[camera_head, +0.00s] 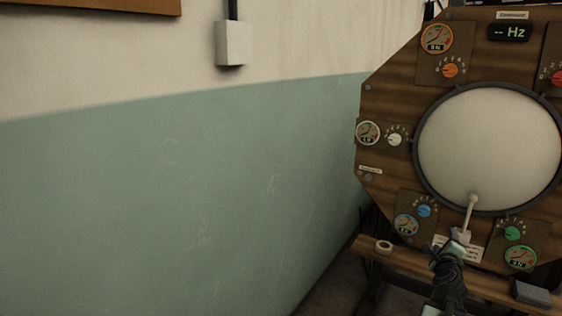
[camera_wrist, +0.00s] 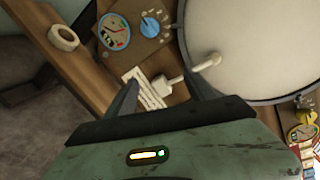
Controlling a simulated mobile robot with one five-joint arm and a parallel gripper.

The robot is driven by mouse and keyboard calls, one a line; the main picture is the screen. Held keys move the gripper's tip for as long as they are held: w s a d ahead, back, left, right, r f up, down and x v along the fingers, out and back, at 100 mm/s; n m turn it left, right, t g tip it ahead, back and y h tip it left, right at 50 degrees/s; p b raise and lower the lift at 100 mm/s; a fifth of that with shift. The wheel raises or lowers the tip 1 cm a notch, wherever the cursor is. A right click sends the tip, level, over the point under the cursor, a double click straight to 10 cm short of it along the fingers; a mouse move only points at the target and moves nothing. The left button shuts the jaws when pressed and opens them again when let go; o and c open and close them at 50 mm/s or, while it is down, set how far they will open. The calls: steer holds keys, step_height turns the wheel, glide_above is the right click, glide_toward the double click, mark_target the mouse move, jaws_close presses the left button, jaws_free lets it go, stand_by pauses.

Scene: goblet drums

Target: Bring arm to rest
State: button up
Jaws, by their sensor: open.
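My gripper (camera_head: 452,246) is in front of the lower part of a wooden octagonal panel (camera_head: 385,95), seen in the head view. In the wrist view my gripper (camera_wrist: 162,84) is open, its two dark fingers apart. A pale stick with a rounded tip (camera_head: 472,208) stands just beyond the gripper, below the drum face. In the wrist view the stick (camera_wrist: 195,72) shows around the fingertips, its pale block between them. I cannot tell whether a finger touches it. My arm comes up from the bottom of the head view.
The large white drum face (camera_head: 488,145) is close by, ringed by dials and knobs, including a blue knob (camera_head: 424,210) and a green knob (camera_head: 512,233). A wooden ledge (camera_head: 410,261) below carries a tape roll (camera_head: 384,247). The teal wall (camera_head: 180,210) at left has clear space before it.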

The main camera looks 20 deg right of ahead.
steer(key=w+a+f+n+y, duration=0.3)
steer(key=w+a+n, duration=0.1)
steer(key=w+a, duration=0.35)
steer(key=w+a+f+n+t+y, duration=0.1)
steer(key=w+a+f+n+y, duration=0.35)
steer(key=a, duration=0.45)
steer(key=w+a+f+n+y, duration=0.1)
steer(key=w+a+n+y, duration=0.1)
steer(key=w+a+n, duration=0.5)
steer(key=w+a+f+n+g+y+p, duration=0.1)
steer(key=a+f+n+g+y, duration=0.25)
steer(key=a, duration=1.05)
steer(key=a+f+n+g+y+p, duration=0.1)
steer(key=a+f+n+g, duration=0.35)
steer(key=a, duration=0.95)
steer(key=s+a+f+n+g, duration=0.25)
steer(key=s+a+n, duration=0.6)
steer(key=a, duration=0.45)
step_height(320, 180, up, 38)
steer(key=p, duration=3.8)
steer(key=shift+w+d+n+g+h, duration=0.15)
steer(key=shift+d+n+g+h, duration=0.1)
steer(key=shift+n+g+h, duration=0.2)
steer(key=shift+r, duration=0.1)
